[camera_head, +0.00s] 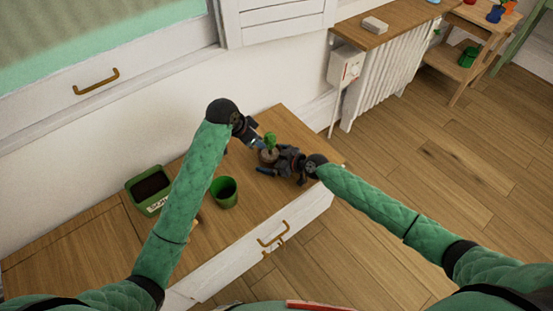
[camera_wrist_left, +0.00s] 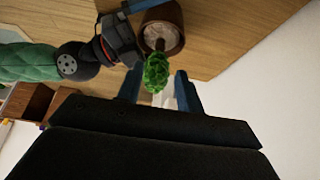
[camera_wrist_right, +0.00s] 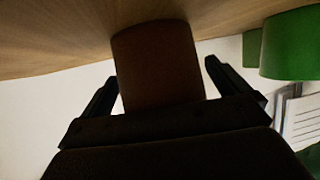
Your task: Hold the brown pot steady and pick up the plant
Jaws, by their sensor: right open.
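The brown pot (camera_head: 267,156) stands upright on the wooden cabinet top with the green plant (camera_head: 270,141) above it. My right gripper (camera_head: 270,163) is open at the pot's near right side. In the right wrist view the brown pot (camera_wrist_right: 158,65) fills the space between the spread fingers; contact cannot be told. My left gripper (camera_head: 257,143) is at the plant's left. In the left wrist view its fingers (camera_wrist_left: 158,72) are apart, with the leafy plant (camera_wrist_left: 156,75) between or just beyond the tips. The pot's soil (camera_wrist_left: 160,37) shows there too.
An empty green pot (camera_head: 225,193) and a green box of dark soil (camera_head: 150,190) stand left on the wooden top (camera_head: 90,245). The white drawer front (camera_head: 255,250) marks the near edge. The wall is behind, and a radiator (camera_head: 380,80) is at the back right.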

